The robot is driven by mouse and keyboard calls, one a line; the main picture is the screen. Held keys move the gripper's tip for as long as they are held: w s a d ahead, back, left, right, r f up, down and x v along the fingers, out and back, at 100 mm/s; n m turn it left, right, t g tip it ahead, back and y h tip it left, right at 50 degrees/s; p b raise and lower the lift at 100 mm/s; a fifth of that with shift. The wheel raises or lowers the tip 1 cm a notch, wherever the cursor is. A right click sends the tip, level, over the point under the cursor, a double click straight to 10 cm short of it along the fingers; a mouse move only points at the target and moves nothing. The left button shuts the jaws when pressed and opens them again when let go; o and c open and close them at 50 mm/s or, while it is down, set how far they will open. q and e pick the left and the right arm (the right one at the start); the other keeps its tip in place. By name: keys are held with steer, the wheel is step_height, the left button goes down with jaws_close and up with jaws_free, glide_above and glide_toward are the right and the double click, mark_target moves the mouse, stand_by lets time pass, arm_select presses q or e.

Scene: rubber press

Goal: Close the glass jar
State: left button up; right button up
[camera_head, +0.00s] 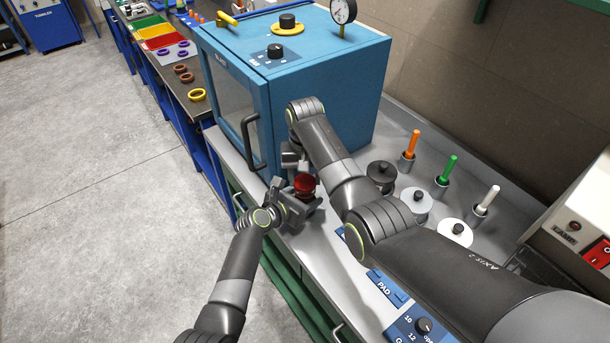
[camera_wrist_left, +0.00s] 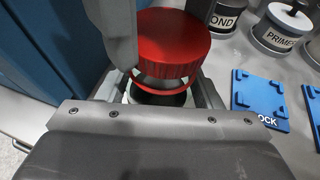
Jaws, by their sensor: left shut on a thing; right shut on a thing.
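The glass jar (camera_wrist_left: 158,97) shows in the left wrist view with a dark band below its top; its body is mostly hidden. My left gripper (camera_head: 302,196) is shut on the jar, with a finger on either side. The red lid (camera_head: 305,183) is over the jar's mouth, and in the left wrist view the lid (camera_wrist_left: 168,45) has a thin red ring below it. I cannot tell whether it is fully seated. My right gripper (camera_head: 292,160) reaches down from above and is shut on the lid; its grey finger (camera_wrist_left: 113,30) stands left of the lid.
The blue oven (camera_head: 330,90) with its door handle (camera_head: 250,140) stands close behind and left of the grippers. Labelled pots, such as PRIMER (camera_wrist_left: 283,30), and brush holders are to the right. A blue pad (camera_wrist_left: 260,98) lies on the counter beside the jar.

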steer(key=shift+f, duration=0.55)
arm_select(q)
jaws_close()
arm_select(e)
steer(key=m, duration=1.7)
steer(key=shift+d, duration=0.1)
steer(key=m, duration=0.5)
steer(key=shift+m, duration=0.4)
steer(key=o, duration=0.9)
steer(key=shift+s+f, duration=0.1)
